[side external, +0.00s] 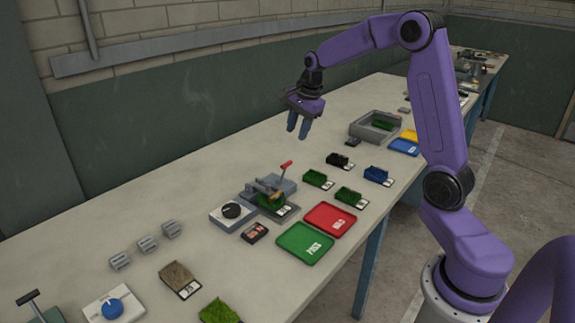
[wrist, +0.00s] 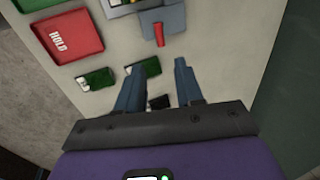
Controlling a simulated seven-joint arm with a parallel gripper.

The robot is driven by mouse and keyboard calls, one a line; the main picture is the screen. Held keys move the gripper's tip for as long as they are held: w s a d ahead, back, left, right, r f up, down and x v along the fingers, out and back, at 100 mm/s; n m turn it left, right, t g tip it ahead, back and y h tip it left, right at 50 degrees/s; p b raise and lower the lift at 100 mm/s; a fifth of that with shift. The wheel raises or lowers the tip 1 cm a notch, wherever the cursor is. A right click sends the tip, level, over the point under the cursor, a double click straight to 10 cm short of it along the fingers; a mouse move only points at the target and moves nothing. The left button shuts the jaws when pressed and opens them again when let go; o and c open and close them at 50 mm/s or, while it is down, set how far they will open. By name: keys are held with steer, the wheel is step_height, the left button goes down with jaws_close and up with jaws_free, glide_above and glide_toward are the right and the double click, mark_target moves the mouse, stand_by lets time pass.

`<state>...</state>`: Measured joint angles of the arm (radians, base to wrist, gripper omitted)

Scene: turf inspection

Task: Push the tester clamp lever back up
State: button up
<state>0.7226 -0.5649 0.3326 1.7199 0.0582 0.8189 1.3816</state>
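The tester (side external: 283,186) is a grey fixture mid-bench with a green turf sample (side external: 271,203) under its clamp. In the wrist view the red grip (wrist: 159,35) shows at the top, beyond the fingertips. My gripper (side external: 298,124) is above the bench, higher than the lever and behind it, not touching it. Its two blue fingers are apart and empty, as the wrist view also shows (wrist: 159,66). The clamp's contact with the turf is too small to tell.
A dial box (side external: 232,214) adjoins the tester. A red HOLD tray (side external: 330,219) and green PASS tray (side external: 304,244) lie in front. Several turf samples (side external: 318,179) sit to the right. A grey bin (side external: 375,126) stands farther back. The bench under my gripper is clear.

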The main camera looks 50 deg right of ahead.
mark_target(288, 164)
steer(key=x, duration=1.4)
steer(key=shift+f, duration=0.1)
steer(key=shift+c, duration=0.3)
jaws_close()
